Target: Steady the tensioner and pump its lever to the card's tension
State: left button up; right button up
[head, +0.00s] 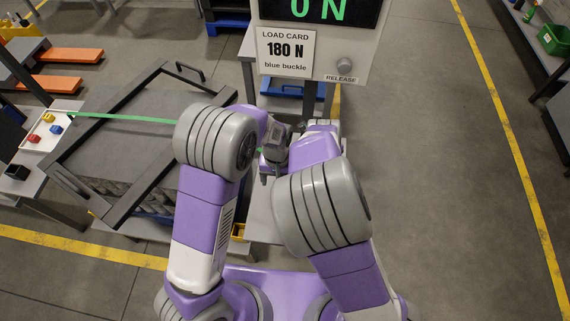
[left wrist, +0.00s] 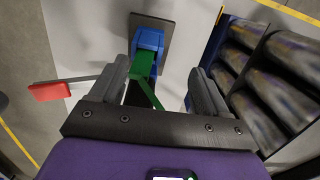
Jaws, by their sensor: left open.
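In the left wrist view, a blue block (left wrist: 150,40) with a green strap (left wrist: 142,68) sits on a dark plate between the fingers of my left gripper (left wrist: 155,100). The fingers are open and stand apart on either side of the strap. A lever with a red grip (left wrist: 48,91) sticks out to the left, past the left finger. In the head view, the tensioner is hidden by my arms. A grey gripper-like part shows between them, but I cannot tell whose it is. The display (head: 320,10) reads 0 N. The load card (head: 286,52) reads 180 N, blue buckle.
A green strap (head: 125,117) runs across the dark-framed load at left. A white tray (head: 30,143) holds red, yellow and blue pieces. The display panel has a RELEASE knob (head: 344,65). In the left wrist view, a rack of cylinders (left wrist: 275,75) stands close on the right.

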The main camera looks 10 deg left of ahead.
pick_arm(q)
jog(key=w+d+r+t, duration=0.1)
jog(key=w+d+r, duration=0.1)
jog(key=w+r, duration=0.1)
notch_tip(320, 180, down, 7)
jog(key=shift+w+r, duration=0.1)
jog(key=shift+c, duration=0.2)
grip_shut()
dwell(0.5)
dwell(1.3)
